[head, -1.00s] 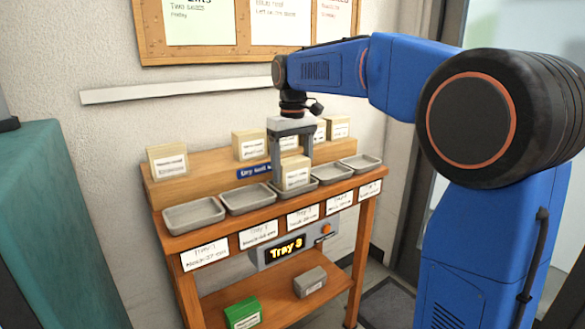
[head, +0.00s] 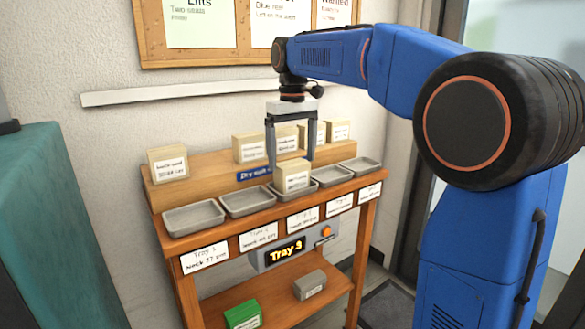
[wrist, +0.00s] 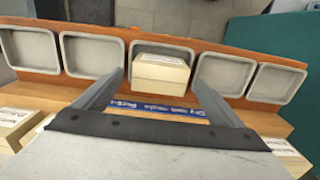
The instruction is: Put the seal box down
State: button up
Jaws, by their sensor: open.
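The seal box (head: 292,176), a small cream box with a white label, sits upright in the middle tray of the row, above the Tray 3 sign. In the wrist view the box (wrist: 160,72) lies within the rim of the middle tray (wrist: 134,46), beyond my fingers. My gripper (head: 290,163) is open and empty, its two grey fingers pointing down above and either side of the box. The fingers (wrist: 159,82) stand wide apart in the wrist view. The box's underside is hidden.
Empty grey trays flank the middle one, such as the far left tray (head: 193,217). Several similar cream boxes (head: 168,163) stand on the wooden ledge behind. A green box (head: 242,314) and a grey box (head: 310,285) lie on the lower shelf. A teal cabinet (head: 60,230) stands left.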

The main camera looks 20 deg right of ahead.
notch_tip(320, 180, up, 7)
jog(key=shift+r, duration=0.2)
jog(key=s+d+f+m+t, duration=0.1)
jog(key=s+d+f, duration=0.1)
jog(key=s+f, duration=0.5)
jog(key=s+d+f+m+t, duration=0.1)
jog(key=s+d+f+t, duration=0.2)
jog(key=s, duration=0.8)
jog(key=s+d+f+m, duration=0.1)
jog(key=s+d+f, duration=0.1)
jog(key=s+f, duration=1.3)
notch_tip(320, 180, down, 4)
jog(key=shift+s+r+m+t, duration=0.1)
jog(key=shift+s+m+t, duration=0.1)
jog(key=shift+m+t, duration=0.15)
